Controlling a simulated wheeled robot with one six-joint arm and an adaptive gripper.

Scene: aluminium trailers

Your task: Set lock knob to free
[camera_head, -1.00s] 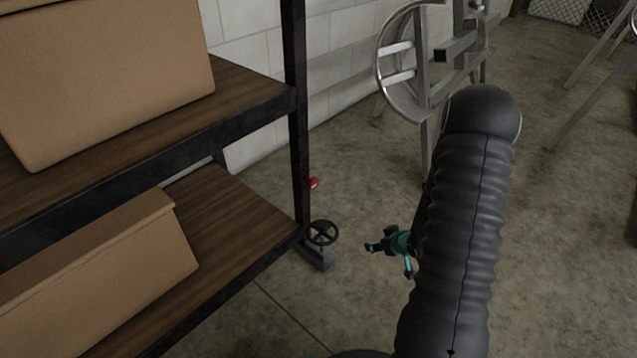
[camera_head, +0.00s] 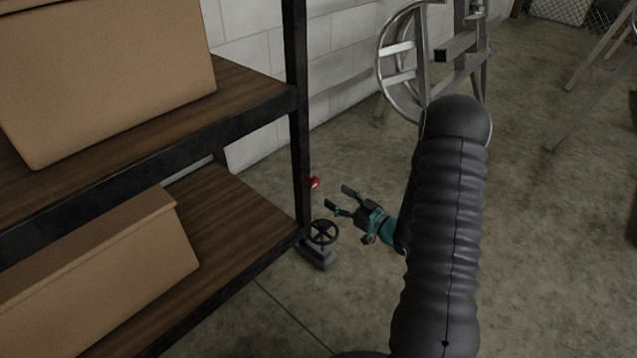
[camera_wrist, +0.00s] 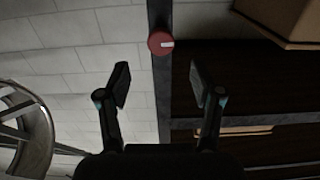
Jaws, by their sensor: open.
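The lock knob is a small red knob (camera_head: 313,182) on the black shelf post in the head view. In the wrist view the red knob (camera_wrist: 161,43) shows face-on with a white mark at its right side. It sits ahead of my jaws, between them in the picture and beyond their tips. My gripper (camera_head: 338,197) is open and empty, just right of and slightly below the knob in the head view, apart from it. Both fingers also show spread in the wrist view (camera_wrist: 160,84).
A dark handwheel (camera_head: 322,232) stands by the foot of the post, just below my gripper. The shelf (camera_head: 250,205) holds cardboard boxes (camera_head: 105,265) on the left. A metal wheel on a frame (camera_head: 399,62) stands behind. The concrete floor to the right is mostly clear.

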